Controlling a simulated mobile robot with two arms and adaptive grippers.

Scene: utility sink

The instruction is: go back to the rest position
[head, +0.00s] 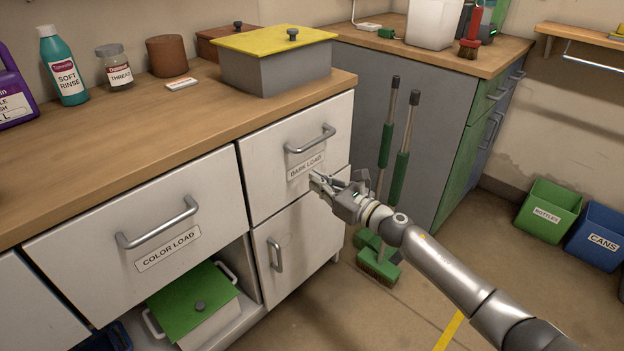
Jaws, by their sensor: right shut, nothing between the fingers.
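My right gripper (318,180) is shut and empty. It is in front of the white drawer labelled DARK LOAD (262,170), just below its label, at the lower edge of the drawer front. I cannot tell whether the fingertips touch the drawer. The drawer looks closed, and its metal handle (312,139) is above the gripper, free of it. My right arm reaches in from the lower right. My left gripper is not in view.
The wooden counter (130,135) carries a grey box with a yellow lid (275,65) and bottles. Two green-handled brooms (398,175) stand behind my right gripper. Green (548,210) and blue (597,238) bins stand at right.

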